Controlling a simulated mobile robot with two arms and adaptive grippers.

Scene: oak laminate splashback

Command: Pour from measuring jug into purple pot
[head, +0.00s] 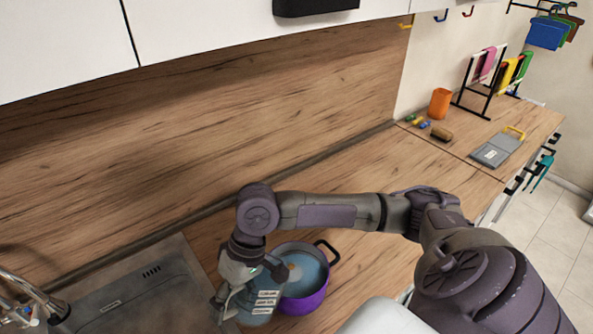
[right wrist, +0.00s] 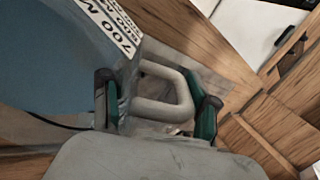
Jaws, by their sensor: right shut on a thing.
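The measuring jug (head: 262,306) is a bluish, see-through vessel with a white printed scale, low in the middle of the head view. It overlaps the left side of the purple pot (head: 305,303); I cannot tell whether they touch. The pot stands on the wooden counter, with a dark handle and a pale blue inside. My right gripper (head: 226,300) is shut on the jug's handle. In the right wrist view, the gripper's fingers (right wrist: 157,108) stand either side of the pale handle loop, with the jug body (right wrist: 50,65) at left. The jug's exact tilt is unclear. My left gripper is out of view.
A sink (head: 135,290) with a tap (head: 25,295) lies left of the jug. The wooden splashback (head: 200,130) rises behind. An orange cup (head: 439,103), a brown brush-like item (head: 441,133) and a grey board (head: 497,149) are at the far right. The counter between is clear.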

